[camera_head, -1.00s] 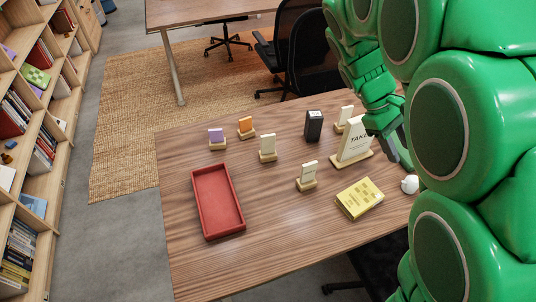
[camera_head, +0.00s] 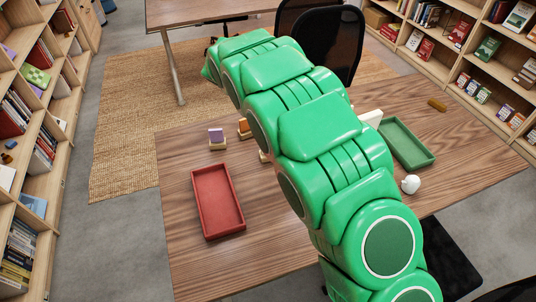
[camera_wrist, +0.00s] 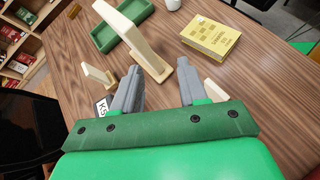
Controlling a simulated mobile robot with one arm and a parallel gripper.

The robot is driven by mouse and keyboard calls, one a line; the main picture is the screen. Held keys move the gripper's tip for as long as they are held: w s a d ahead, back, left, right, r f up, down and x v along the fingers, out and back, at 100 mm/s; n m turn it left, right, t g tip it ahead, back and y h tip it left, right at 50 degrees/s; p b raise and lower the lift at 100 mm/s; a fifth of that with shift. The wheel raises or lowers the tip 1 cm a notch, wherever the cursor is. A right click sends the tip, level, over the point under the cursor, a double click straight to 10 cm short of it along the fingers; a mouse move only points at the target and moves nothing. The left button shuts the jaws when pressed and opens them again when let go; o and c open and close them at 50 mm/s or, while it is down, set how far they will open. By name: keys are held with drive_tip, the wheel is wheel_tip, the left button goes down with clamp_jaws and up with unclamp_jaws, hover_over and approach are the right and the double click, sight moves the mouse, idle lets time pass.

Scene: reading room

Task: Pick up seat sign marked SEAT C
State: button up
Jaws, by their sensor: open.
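Small seat signs on wooden bases stand on the brown table. In the head view a purple one (camera_head: 216,136) is clear, an orange one (camera_head: 243,126) is partly covered by my arm, and only an edge of a cream one (camera_head: 264,156) shows. In the wrist view a pale sign (camera_wrist: 97,75) stands left of my gripper and a pale block (camera_wrist: 216,87) is just beyond the right finger. No sign's lettering is readable, so I cannot tell which is SEAT C. My gripper (camera_wrist: 158,82) is open and empty above the table; my arm hides it in the head view.
A tall cream sign (camera_wrist: 150,63) stands just beyond my fingers. A green tray (camera_head: 408,142), white mug (camera_head: 410,184), yellow book (camera_wrist: 211,38) and red tray (camera_head: 218,201) are also on the table.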

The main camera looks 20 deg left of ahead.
drive_tip(key=s+a+f+n+t, duration=0.25)
drive_tip(key=a+f, duration=0.25)
drive_tip(key=a, duration=0.4)
drive_tip(key=s+a+f+n+t, duration=0.15)
drive_tip(key=a+f+n, duration=0.35)
drive_tip(key=a, duration=0.5)
drive_tip(key=shift+m+t, duration=0.3)
drive_tip(key=shift+m, duration=0.45)
drive_tip(key=shift+s+f+x, duration=0.1)
drive_tip(key=shift+f+x, duration=0.1)
drive_tip(key=shift+x, duration=1.9)
drive_tip(key=shift+s+f+x, duration=0.1)
drive_tip(key=shift+f+x, duration=0.05)
drive_tip(key=shift+x, duration=1.95)
clamp_jaws()
